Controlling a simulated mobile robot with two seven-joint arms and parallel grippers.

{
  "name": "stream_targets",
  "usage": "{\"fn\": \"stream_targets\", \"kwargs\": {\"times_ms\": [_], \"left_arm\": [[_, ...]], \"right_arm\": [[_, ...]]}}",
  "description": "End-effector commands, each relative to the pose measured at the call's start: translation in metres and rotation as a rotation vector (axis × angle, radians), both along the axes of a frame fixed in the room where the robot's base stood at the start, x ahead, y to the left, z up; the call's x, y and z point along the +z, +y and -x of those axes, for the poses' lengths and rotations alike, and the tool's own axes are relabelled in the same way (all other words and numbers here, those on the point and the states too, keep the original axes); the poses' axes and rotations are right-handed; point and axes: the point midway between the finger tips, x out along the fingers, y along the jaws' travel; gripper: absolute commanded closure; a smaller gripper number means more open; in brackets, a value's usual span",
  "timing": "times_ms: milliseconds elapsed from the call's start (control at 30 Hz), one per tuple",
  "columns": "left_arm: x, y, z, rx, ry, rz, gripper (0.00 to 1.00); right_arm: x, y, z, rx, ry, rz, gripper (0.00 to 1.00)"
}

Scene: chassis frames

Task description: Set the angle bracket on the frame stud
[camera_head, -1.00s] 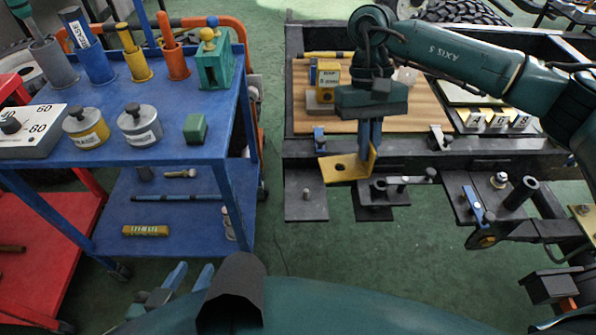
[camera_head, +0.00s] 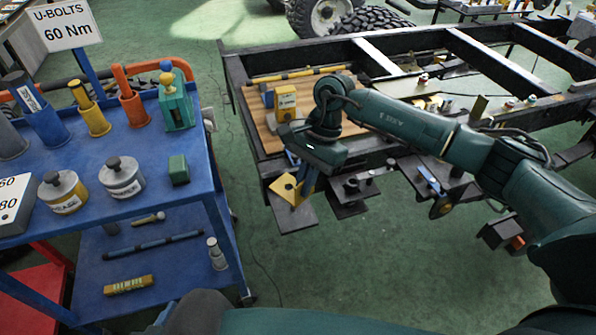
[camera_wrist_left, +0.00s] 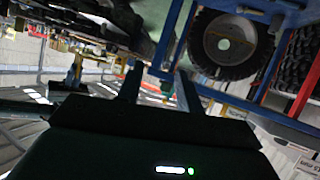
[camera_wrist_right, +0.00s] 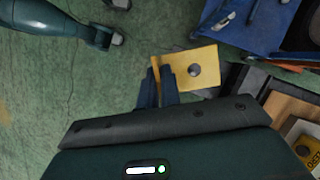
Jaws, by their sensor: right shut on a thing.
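The yellow angle bracket (camera_head: 285,190) is at the near-left corner of the chassis frame, in the head view. My right gripper (camera_head: 304,183) is shut on its upright leg. The flat leg, with a round hole, points left over the dark frame plate (camera_head: 293,218). The right wrist view shows the bracket (camera_wrist_right: 208,58) with something grey and round in its hole; I cannot tell whether this is the stud. The stud is not clearly visible in the head view, nor is any gap below the bracket. My left gripper (camera_wrist_left: 158,87) is open and empty in its wrist view.
The black chassis frame (camera_head: 235,72) carries a wooden board (camera_head: 263,128) with a yellow block (camera_head: 286,103). A second dark plate (camera_head: 345,208) lies right of the bracket. The blue cart (camera_head: 110,222) with cups and canisters stands left; green floor separates them.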

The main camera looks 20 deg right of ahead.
Motion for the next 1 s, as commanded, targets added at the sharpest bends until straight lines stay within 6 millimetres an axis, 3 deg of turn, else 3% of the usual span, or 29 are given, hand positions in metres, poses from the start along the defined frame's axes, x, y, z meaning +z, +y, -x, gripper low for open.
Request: {"fn": "stream_targets", "kwargs": {"times_ms": [100, 300, 567, 1000], "left_arm": [[0.007, -0.001, -0.003, -0.007, 0.017, -0.012, 0.64], [0.004, -0.004, -0.005, -0.016, 0.035, -0.021, 0.64], [-0.003, -0.005, -0.005, -0.018, 0.038, -0.017, 0.64], [-0.021, -0.003, -0.008, 0.001, 0.026, 0.025, 0.64]], "right_arm": [[-0.002, 0.007, -0.006, -0.246, 0.001, -0.004, 1.00], [-0.010, 0.009, -0.013, -0.473, -0.002, -0.003, 1.00], [-0.022, 0.009, -0.015, -0.508, -0.001, -0.002, 1.00], [-0.068, 0.009, -0.015, -0.506, -0.003, 0.000, 1.00]]}}
